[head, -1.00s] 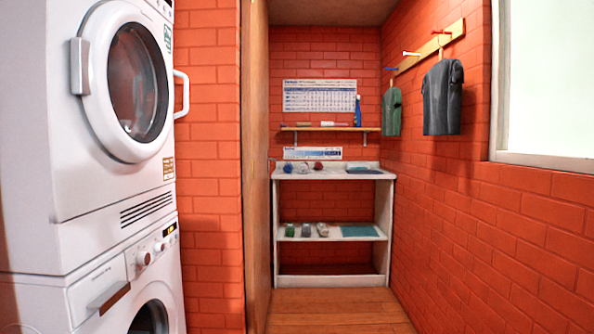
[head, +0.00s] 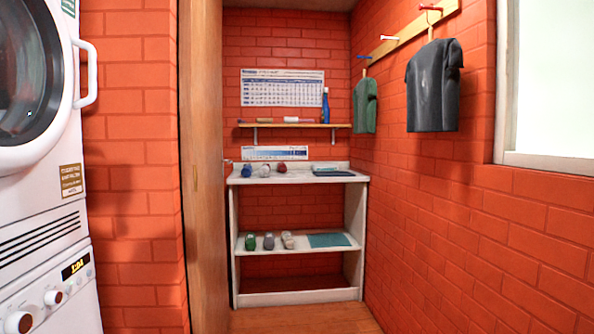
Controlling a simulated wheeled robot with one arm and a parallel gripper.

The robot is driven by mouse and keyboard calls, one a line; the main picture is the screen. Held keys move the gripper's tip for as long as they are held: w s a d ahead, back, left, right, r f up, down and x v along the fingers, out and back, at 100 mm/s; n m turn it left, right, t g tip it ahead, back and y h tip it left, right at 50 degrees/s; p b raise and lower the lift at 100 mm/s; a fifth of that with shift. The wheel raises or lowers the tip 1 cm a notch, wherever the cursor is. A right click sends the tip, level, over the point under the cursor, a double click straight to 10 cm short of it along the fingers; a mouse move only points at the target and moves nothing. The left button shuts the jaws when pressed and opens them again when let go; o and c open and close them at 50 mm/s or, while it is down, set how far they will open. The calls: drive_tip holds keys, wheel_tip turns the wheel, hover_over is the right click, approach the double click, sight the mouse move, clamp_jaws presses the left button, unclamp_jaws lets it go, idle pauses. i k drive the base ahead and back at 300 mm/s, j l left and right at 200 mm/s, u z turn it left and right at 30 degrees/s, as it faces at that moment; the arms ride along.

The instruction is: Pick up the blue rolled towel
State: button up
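A small blue roll, which looks like the blue rolled towel (head: 247,170), lies on the top of the white shelf unit (head: 235,240) at the far end of the narrow room. It is at the left end of a short row, beside a white roll (head: 265,170) and a red roll (head: 281,168). My gripper is not in view.
Green, grey and whitish rolls (head: 288,240) and a teal flat cloth (head: 328,240) lie on the lower shelf. A washer-dryer stack (head: 45,180) stands at left, a wooden panel (head: 203,170) beyond it. A brick wall with hanging garments (head: 433,85) bounds the right. Wooden floor (head: 300,319) shows ahead.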

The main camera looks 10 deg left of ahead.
sight(247, 171)
drive_tip(key=i+j, duration=0.15)
drive_tip(key=i, duration=0.9)
drive_tip(key=i+j+u, duration=0.1)
drive_tip(key=i, duration=0.9)
drive_tip(key=i+u, duration=0.1)
drive_tip(key=u, duration=0.25)
drive_tip(key=i+u, duration=0.15)
drive_tip(key=u, duration=0.2)
drive_tip(key=i+u, duration=0.1)
drive_tip(key=u, duration=0.2)
